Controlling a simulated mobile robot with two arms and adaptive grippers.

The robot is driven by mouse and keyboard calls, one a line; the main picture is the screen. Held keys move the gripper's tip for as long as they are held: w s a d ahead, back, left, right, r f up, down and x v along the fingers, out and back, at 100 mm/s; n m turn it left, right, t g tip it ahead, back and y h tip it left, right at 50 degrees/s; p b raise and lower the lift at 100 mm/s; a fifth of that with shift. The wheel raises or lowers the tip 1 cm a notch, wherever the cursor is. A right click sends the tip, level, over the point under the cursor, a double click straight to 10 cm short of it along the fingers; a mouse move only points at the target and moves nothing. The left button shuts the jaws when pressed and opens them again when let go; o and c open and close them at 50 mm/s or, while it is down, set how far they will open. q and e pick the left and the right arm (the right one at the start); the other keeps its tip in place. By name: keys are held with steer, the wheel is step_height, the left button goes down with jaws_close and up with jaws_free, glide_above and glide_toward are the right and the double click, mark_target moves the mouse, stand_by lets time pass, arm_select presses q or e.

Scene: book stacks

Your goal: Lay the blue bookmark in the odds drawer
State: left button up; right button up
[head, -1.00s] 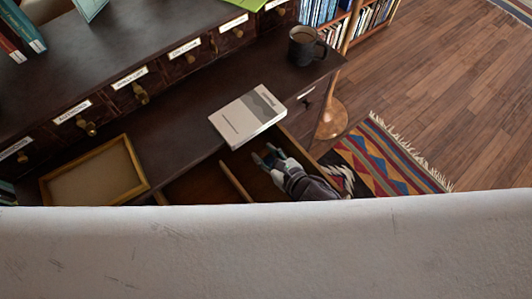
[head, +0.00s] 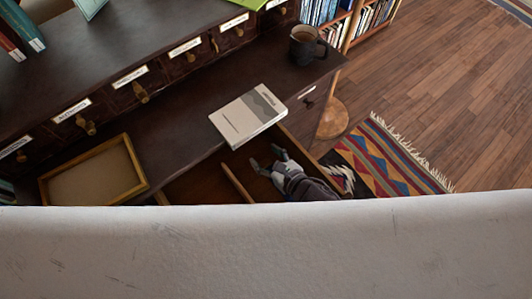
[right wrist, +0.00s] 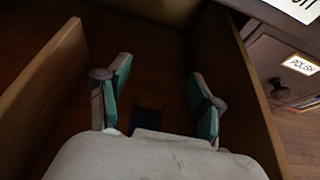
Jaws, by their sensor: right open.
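An open wooden drawer (head: 200,184) with a divider shows below the desk's front edge in the head view. My right gripper (head: 268,160) is inside its right compartment, with fingers spread apart. In the right wrist view the gripper (right wrist: 160,82) is open, between two wooden drawer walls (right wrist: 238,85). A small dark blue patch, likely the blue bookmark (right wrist: 148,117), lies low between the fingers on the dark drawer floor, apart from both fingertips. Its near end is hidden by my gripper body. The bookmark cannot be made out in the head view. My left gripper is not in view.
A grey-white book (head: 247,115) lies at the desk edge just above the drawer. An empty wooden-framed tray (head: 143,172) is to the left and a mug (head: 304,46) at the right end. Small labelled drawers (head: 132,85) line the back. A pale surface fills the bottom.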

steer(key=r+v, duration=0.1)
steer(key=v, duration=0.6)
steer(key=shift+r, duration=0.15)
steer(key=shift+d+r, duration=0.1)
